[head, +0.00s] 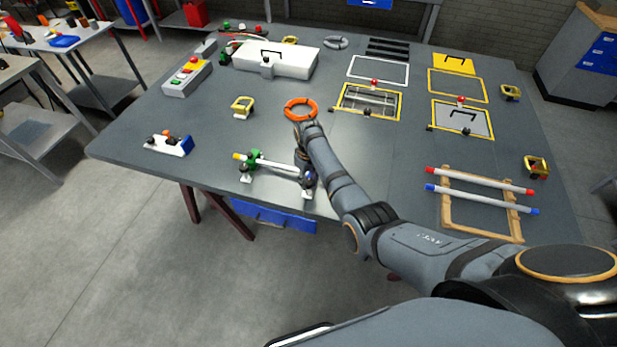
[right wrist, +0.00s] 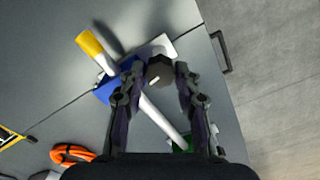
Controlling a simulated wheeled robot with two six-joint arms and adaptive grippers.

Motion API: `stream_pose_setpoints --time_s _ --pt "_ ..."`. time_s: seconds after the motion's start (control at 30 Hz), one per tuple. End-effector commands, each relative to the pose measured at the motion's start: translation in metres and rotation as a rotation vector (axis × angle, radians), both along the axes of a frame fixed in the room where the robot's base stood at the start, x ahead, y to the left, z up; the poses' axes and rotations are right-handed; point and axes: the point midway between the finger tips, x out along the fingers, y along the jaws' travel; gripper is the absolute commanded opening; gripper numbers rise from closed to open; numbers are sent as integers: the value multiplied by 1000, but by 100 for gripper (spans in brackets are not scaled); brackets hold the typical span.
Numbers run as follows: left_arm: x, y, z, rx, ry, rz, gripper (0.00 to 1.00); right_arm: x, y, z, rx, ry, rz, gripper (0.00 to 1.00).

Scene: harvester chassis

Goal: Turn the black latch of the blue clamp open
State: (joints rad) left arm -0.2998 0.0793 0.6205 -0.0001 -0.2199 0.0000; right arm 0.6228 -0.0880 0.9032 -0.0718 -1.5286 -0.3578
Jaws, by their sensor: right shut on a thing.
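The blue clamp (right wrist: 119,86) sits around the white rod (right wrist: 160,118) near its yellow end (right wrist: 89,43) in the right wrist view. Its black latch (right wrist: 160,73) is a dark knob between my right gripper's fingertips. My right gripper (right wrist: 159,76) is shut on the latch; it also shows in the head view (head: 307,178), where it and the arm largely hide the blue clamp. The green clamp (head: 252,159) holds the rod's other end; it is partly hidden in the right wrist view (right wrist: 183,146). My left gripper is not in view.
The clamps stand near the front edge of the grey table (head: 225,150). An orange ring (head: 287,109) lies behind them. A white, blue and orange part (head: 168,145) is at the left. A wooden frame with two rods (head: 480,190) is at the right.

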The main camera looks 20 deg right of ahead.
Motion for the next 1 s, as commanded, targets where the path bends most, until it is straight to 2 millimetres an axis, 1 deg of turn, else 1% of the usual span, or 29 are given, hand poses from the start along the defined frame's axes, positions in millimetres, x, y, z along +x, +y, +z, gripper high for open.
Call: stream_pose_setpoints --time_s 0.03,0.1,0.5,0.7,1.0 --pt "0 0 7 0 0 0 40 0 0 4 0 0 39 1" --pt "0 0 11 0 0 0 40 0 0 4 0 0 105 1" --pt "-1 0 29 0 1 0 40 1 0 3 1 -2 486 1" --pt "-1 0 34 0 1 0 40 1 0 2 1 -3 676 1" --pt "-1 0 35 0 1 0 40 1 0 1 1 -3 957 1"
